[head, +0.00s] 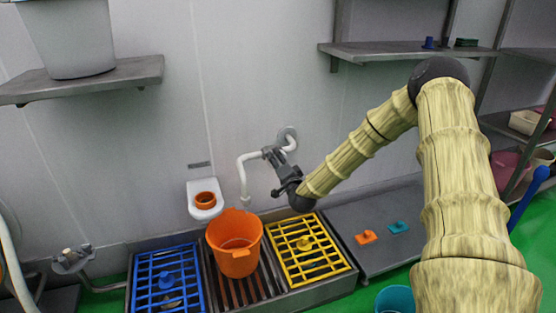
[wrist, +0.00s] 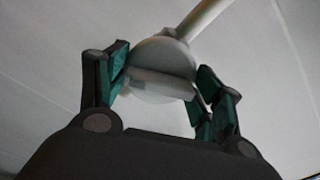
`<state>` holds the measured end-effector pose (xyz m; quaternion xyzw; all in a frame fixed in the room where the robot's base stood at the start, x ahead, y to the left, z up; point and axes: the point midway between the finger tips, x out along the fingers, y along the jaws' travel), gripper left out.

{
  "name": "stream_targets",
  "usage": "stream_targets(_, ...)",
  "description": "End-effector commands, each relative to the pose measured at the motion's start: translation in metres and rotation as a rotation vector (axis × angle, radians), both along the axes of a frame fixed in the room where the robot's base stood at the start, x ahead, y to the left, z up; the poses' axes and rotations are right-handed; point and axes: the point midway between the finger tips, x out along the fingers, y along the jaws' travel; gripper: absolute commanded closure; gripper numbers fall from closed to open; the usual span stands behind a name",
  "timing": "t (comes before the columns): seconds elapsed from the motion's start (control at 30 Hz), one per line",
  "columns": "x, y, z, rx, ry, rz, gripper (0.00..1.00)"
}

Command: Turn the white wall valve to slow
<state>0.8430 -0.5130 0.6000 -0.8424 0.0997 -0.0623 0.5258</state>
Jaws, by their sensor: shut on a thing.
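The white wall valve (wrist: 165,60) is a rounded body with a flat lever-like bar, seen close up in the wrist view between the two green-padded fingers of my gripper (wrist: 162,76). My gripper is shut on it. In the head view my gripper (head: 275,160) is at the valve's white pipe (head: 247,164), which comes out of a round wall flange (head: 287,138) and bends down to a spout. The gripper hides most of the valve body there, and I cannot read any setting marks.
An orange bucket (head: 234,262) stands below the spout, between a blue grate (head: 150,280) and a yellow grate (head: 318,262). A white wall holder (head: 205,213) has an orange ring-like piece in it. Orange and teal pieces lie on the grey platform (head: 350,215) at right.

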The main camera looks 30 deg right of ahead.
Motion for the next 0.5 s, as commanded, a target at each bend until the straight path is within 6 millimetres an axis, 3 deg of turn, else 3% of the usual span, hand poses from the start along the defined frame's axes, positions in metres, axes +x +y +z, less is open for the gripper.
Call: stream_targets(0.5, -0.0004, -0.0004, -0.0016, -0.068, 0.018, -0.001, 0.57)
